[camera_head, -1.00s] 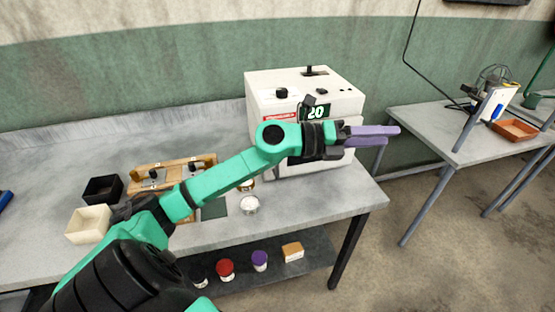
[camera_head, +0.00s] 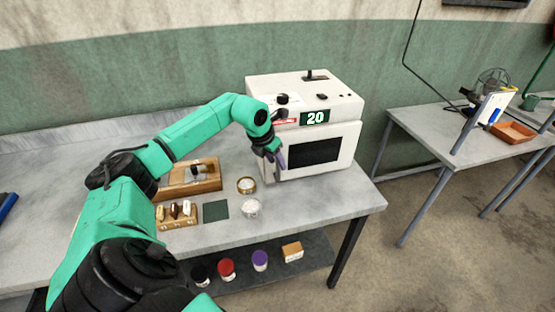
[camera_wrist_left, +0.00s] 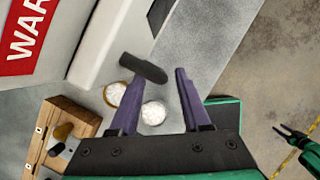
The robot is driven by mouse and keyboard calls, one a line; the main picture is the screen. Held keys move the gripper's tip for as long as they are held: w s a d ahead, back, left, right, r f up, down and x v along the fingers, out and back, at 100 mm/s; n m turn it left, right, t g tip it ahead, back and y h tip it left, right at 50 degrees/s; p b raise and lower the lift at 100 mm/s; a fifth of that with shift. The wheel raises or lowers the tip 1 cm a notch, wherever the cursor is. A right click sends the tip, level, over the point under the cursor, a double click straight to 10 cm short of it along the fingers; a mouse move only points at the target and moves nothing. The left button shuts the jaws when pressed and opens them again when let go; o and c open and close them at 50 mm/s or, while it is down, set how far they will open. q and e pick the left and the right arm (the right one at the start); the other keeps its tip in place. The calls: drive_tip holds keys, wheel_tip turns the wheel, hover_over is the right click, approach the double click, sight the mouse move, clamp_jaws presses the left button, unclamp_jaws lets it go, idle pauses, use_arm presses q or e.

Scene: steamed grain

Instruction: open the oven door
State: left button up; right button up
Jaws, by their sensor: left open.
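The white oven (camera_head: 305,100) stands on the grey bench, its door (camera_head: 345,140) shut, with a dark window in it. My left gripper (camera_head: 276,160) is at the left edge of the door front, pointing down, its purple fingers partly hidden by the wrist. In the left wrist view, the left gripper (camera_wrist_left: 157,80) is open and empty. A dark bar, seemingly the door handle (camera_wrist_left: 142,69), shows at the left fingertip. I cannot tell whether they touch. A small black and green claw, seemingly my right gripper (camera_wrist_left: 291,136), shows at the right edge.
A wooden rack (camera_head: 177,214) and wooden box (camera_head: 190,178) are to the left. Several jars are on the lower shelf. The bench's right front is clear.

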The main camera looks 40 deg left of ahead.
use_arm(q)
drive_tip(key=shift+x, duration=1.05)
drive_tip(key=shift+d, duration=0.1)
clamp_jaws()
drive_tip(key=shift+r, duration=0.15)
